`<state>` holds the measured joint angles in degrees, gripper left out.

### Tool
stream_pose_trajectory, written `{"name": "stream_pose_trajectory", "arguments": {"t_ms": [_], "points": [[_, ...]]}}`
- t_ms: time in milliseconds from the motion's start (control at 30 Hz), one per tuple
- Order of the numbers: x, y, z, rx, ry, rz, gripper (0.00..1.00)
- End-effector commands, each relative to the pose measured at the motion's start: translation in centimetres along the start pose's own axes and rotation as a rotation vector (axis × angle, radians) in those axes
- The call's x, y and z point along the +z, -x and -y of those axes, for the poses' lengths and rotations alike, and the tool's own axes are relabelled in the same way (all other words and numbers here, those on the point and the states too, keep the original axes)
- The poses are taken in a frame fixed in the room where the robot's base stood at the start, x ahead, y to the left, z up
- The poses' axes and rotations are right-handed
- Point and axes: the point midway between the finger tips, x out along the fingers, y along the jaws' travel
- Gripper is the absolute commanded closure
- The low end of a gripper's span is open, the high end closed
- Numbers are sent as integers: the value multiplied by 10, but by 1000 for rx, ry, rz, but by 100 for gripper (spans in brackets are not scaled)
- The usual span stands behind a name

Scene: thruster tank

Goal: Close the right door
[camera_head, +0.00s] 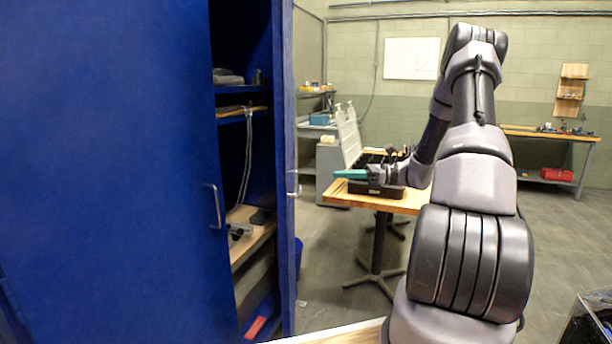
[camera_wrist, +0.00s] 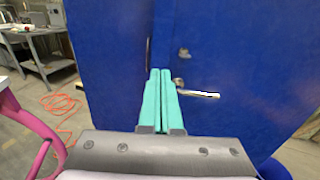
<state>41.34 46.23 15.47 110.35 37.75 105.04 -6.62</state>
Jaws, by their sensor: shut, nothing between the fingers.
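The right door (camera_head: 287,130) of the tall blue cabinet stands open, seen almost edge-on in the head view. Its handle (camera_head: 294,186) juts from the face toward my gripper. My gripper (camera_head: 337,174) is shut and empty, with teal fingers pointing left at the door; a gap shows between the fingertips and the door. In the wrist view, the closed teal fingers (camera_wrist: 160,72) point at a blue panel (camera_wrist: 235,50) with a lever handle (camera_wrist: 198,94) and a lock to the right of the fingertips. I cannot tell the exact distance there.
The left door (camera_head: 105,170), with its own handle (camera_head: 214,206), fills the head view's left side. Cabinet shelves (camera_head: 240,115) with items show between the doors. A wooden table (camera_head: 405,203) with a black case (camera_head: 391,190) stands behind my gripper. An orange hose (camera_wrist: 57,103) lies on the floor.

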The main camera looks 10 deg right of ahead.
Motion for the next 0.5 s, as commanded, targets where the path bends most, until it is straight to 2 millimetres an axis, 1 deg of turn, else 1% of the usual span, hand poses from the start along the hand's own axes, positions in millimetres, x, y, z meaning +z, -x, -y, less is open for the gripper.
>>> {"name": "stream_pose_trajectory", "arguments": {"t_ms": [167,500], "points": [[0,-21,0,2,-2,4,100],[0,-93,-1,3,-1,2,100]]}}
